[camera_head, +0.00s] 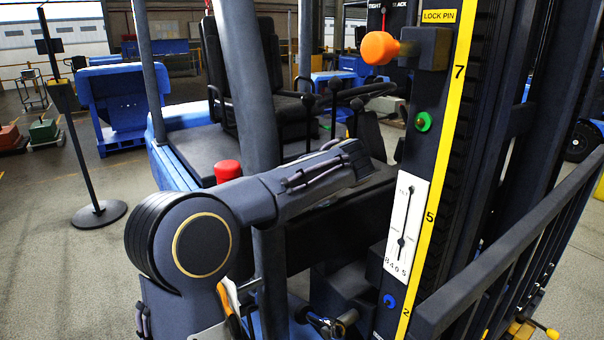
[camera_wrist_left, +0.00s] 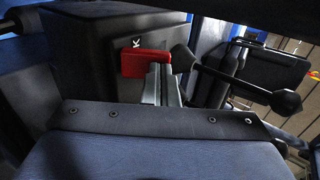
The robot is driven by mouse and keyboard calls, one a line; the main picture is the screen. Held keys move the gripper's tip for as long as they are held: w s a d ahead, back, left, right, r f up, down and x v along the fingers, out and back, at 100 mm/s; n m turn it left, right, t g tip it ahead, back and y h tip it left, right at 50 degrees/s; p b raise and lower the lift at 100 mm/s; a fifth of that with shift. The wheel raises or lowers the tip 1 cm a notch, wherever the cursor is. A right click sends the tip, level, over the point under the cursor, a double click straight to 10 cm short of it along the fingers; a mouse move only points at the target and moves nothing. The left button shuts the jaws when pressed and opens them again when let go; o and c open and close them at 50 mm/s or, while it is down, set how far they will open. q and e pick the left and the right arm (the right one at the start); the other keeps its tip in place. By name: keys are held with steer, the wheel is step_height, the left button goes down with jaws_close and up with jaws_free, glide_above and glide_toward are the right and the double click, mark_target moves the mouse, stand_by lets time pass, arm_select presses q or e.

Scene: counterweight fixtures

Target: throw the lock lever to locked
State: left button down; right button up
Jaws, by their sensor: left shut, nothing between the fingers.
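In the left wrist view a dark lever (camera_wrist_left: 235,82) with a round black ball knob slants down to the right from its hub. A grey housing (camera_wrist_left: 95,60) stands behind and to the left of it, with a letter K partly showing. A red block (camera_wrist_left: 144,64) sits on the housing's face beside the hub. My left gripper (camera_wrist_left: 160,72) is shut and empty, its fingertips at the red block and left of the lever arm. I cannot tell whether they touch. In the head view my left arm shows, but its gripper cannot be made out. My right gripper is not in view.
In the head view a dark mast with a yellow scale (camera_head: 437,170) stands at the right, bearing an orange knob (camera_head: 379,48) beside a LOCK PIN label (camera_head: 438,16). A red button (camera_head: 227,171) and a seat (camera_head: 245,70) are behind my arm. Black bars (camera_head: 520,240) run at the right.

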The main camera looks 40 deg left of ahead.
arm_select(q)
steer(key=shift+w+a+r+h+p, duration=0.2)
steer(key=shift+a+h+p, duration=0.3)
steer(key=shift+h+p, duration=0.25)
steer(key=shift+w+a+f+p, duration=0.1)
steer(key=shift+a+f+p, duration=0.15)
steer(key=shift+a+p, duration=0.15)
steer(key=shift+w+a+f, duration=0.15)
steer(key=shift+a+f, duration=0.15)
steer(key=shift+a, duration=0.3)
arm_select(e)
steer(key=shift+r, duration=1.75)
arm_select(q)
steer(key=shift+a, duration=0.1)
